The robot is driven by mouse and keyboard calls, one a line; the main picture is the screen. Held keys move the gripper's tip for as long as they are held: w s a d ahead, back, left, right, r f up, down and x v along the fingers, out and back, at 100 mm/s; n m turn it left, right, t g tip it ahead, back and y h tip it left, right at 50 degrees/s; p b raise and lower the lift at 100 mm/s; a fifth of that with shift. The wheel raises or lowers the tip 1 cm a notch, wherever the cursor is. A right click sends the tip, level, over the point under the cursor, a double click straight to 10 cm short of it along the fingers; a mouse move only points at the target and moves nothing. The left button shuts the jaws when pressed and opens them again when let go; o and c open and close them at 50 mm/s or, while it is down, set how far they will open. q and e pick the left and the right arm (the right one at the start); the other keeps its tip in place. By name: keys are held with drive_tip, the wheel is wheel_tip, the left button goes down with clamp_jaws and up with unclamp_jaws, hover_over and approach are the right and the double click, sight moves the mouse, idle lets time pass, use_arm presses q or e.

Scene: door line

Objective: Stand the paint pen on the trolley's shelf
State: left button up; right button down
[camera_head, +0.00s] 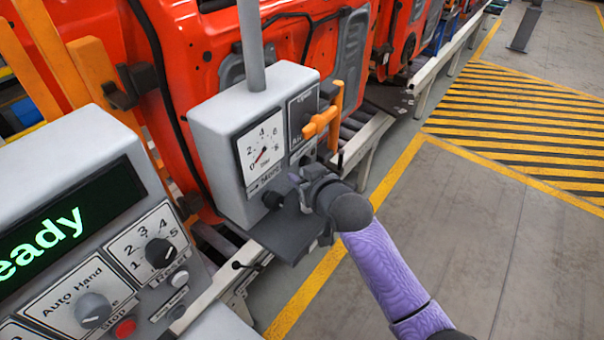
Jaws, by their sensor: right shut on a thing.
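No paint pen and no trolley can be made out in the head view. My right gripper (305,188) is in front of the grey gauge box (222,135), at its lower right, below the orange lever (322,122). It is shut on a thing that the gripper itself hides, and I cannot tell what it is. The gripper looks close to the box's front, but I cannot tell whether it touches. My left gripper is not in view.
A control panel (75,225) with a lit display and knobs fills the lower left. A dark plate (285,243) juts out under the gauge box. Red car doors (345,30) stand on a line behind. Grey floor (450,230) with yellow lines is open on the right.

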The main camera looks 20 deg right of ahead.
drive_tip(key=shift+w+a+f, duration=0.1)
drive_tip(key=shift+w+a, duration=0.1)
drive_tip(key=shift+w, duration=0.05)
drive_tip(key=shift+f, duration=0.1)
drive_tip(key=c, duration=0.6)
unclamp_jaws()
drive_tip(key=shift+s+r, duration=0.1)
drive_tip(key=shift+r, duration=0.1)
drive_tip(key=v, duration=1.2)
drive_tip(key=shift+p, duration=0.35)
